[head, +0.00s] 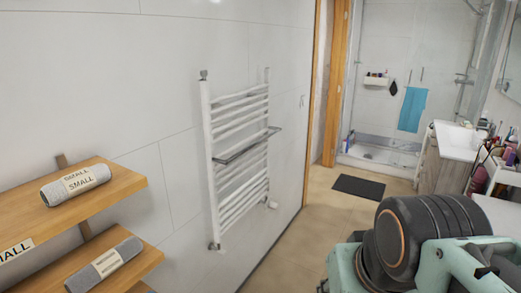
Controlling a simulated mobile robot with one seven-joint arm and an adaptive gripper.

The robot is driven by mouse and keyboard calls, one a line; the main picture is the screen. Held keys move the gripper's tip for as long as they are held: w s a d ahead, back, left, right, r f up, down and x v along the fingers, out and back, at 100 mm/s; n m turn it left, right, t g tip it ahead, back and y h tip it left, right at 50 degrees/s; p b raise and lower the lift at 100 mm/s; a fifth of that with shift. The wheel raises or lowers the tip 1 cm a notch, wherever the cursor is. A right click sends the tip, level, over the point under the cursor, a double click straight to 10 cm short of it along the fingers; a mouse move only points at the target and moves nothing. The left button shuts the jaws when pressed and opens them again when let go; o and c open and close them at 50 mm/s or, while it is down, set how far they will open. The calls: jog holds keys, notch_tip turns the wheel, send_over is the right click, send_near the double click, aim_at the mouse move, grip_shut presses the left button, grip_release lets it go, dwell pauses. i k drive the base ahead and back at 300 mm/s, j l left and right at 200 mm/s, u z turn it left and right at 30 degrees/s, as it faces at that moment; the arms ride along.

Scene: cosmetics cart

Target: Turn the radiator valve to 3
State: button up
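A white ladder-style towel radiator (209,165) is fixed to the tiled wall in the middle of the head view. A small white knob (272,205) shows at its lower right end and looks like the radiator valve. It is too small to read any number or setting on it. A darker fitting (214,246) sits at the radiator's lower left end. My gripper is not in view; only links of my arm show at the lower right, apart from the radiator in the picture.
Wooden shelves (125,184) with rolled grey towels (62,190) stand at the left. A grey rail (245,147) crosses the radiator's front. A dark mat (359,188) lies on the tan floor. A washbasin cabinet (432,165) and cluttered cart (500,176) are at the right.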

aim_at(271, 205)
jog(key=i, duration=1.2)
jog(key=i+u, duration=0.15)
jog(key=i, duration=0.4)
jog(key=i+l+u, duration=0.1)
jog(key=i, duration=0.45)
